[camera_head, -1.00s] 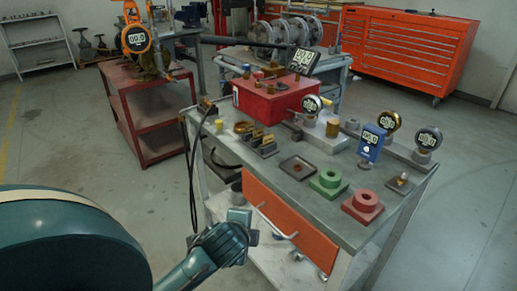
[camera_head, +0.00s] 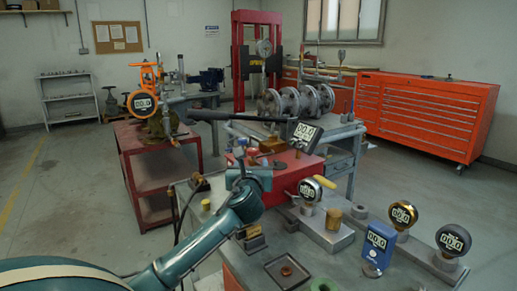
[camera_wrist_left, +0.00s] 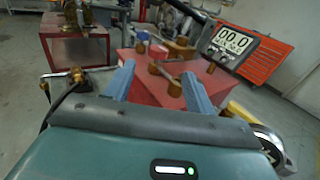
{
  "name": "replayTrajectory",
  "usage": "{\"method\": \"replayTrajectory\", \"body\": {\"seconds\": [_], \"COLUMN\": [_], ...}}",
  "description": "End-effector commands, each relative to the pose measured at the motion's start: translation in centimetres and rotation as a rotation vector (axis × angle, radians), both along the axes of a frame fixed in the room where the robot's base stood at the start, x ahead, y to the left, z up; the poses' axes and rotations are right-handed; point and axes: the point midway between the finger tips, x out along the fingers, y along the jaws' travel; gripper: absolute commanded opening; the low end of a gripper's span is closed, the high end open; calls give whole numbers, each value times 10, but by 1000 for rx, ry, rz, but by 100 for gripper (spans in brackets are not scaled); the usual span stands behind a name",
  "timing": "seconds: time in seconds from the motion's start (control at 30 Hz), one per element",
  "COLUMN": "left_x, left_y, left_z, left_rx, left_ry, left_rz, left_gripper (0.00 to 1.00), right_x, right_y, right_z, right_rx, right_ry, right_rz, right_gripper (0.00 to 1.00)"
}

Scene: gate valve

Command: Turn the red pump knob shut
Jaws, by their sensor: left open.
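The red pump box (camera_head: 285,180) stands on the workbench, its left part hidden behind my left gripper (camera_head: 250,172) in the head view. In the left wrist view the box (camera_wrist_left: 150,92) lies ahead, between and beyond the two blue fingers. My left gripper (camera_wrist_left: 157,68) is open, with nothing between its fingers. A small red knob-like part (camera_wrist_left: 158,51) shows on top of the box near brass fittings (camera_wrist_left: 175,87), beyond the fingertips. A small blue part sits beside it. My right gripper is not in view.
A black pump handle (camera_head: 205,115) and a digital display (camera_head: 305,134) rise above the box. Round gauges (camera_head: 310,190) and a blue gauge (camera_head: 378,245) stand to the right. A brass fitting with a black hose is at the left edge. A red cart (camera_head: 155,180) stands behind left.

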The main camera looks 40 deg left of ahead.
Motion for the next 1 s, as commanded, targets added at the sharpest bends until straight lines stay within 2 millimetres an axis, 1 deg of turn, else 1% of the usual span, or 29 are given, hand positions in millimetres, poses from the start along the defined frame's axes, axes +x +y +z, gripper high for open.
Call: {"method": "replayTrajectory", "body": {"seconds": [0.3,0.5,0.7,1.0], "left_x": [47,73,89,93], "left_y": [39,60,72,75], "left_z": [-1,-2,-1,-1], "left_rx": [-6,-7,-6,-4], "left_ry": [-2,-1,-2,-1], "left_rz": [4,2,1,0], "left_gripper": [55,55,55,55], "right_x": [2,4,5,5], "right_y": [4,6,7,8], "right_z": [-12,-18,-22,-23], "right_rx": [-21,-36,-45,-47], "right_ry": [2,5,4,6], "right_rz": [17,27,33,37], "right_gripper": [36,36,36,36]}}
